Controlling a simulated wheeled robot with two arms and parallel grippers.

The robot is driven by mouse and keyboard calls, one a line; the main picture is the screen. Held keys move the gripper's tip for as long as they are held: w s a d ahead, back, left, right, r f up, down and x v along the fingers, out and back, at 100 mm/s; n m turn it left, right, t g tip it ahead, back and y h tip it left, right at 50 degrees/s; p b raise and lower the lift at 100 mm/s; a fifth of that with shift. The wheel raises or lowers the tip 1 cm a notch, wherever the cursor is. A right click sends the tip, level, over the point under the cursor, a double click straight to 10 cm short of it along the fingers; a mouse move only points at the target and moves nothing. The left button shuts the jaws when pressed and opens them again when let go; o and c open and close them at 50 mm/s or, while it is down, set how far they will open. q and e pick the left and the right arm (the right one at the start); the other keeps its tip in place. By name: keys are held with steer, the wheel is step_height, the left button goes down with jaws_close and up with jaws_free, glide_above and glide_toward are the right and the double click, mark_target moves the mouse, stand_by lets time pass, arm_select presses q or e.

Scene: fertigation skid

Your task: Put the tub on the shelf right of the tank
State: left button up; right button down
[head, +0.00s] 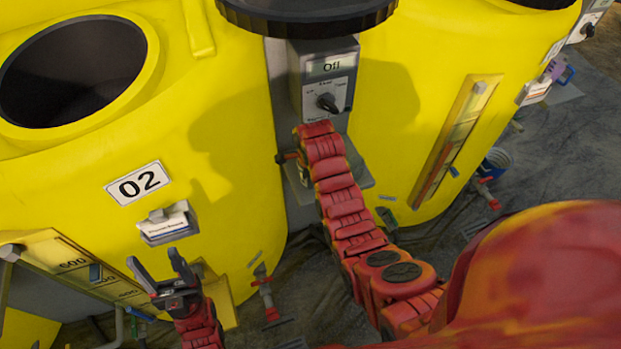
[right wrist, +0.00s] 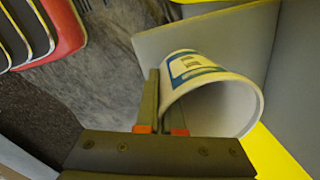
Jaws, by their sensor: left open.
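A white tub (right wrist: 225,102) with a blue-and-green label shows in the right wrist view, tilted on its side with its open mouth towards the camera. My right gripper (right wrist: 162,130) has its fingers close together at the tub's near rim and appears shut on its wall. A flat grey shelf plate (right wrist: 205,38) lies beyond the tub; I cannot tell whether they touch. In the head view, the grey shelf (head: 372,182) sits under a control box, right of yellow tank 02 (head: 225,150). My right arm hides the tub there. My left gripper (head: 153,262) is open and empty before tank 02.
The control box (head: 325,80) reads "Off" and has a black knob. A second yellow tank (head: 395,110) stands to the right. A small label holder (head: 168,224) juts from tank 02. A red-handled valve (head: 266,292) and a blue bucket (head: 496,160) are lower down, near the floor.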

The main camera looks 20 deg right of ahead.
steer(key=w, duration=0.1)
steer(key=w+d, duration=0.1)
steer(key=w, duration=0.1)
steer(key=shift+w+f+p, duration=0.1)
steer(key=shift+w+p, duration=0.2)
steer(key=shift+w, duration=0.1)
steer(key=shift+w+d, duration=0.1)
steer(key=shift+f+p, duration=0.35)
step_height(320, 180, down, 2)
steer(key=shift+f, duration=0.45)
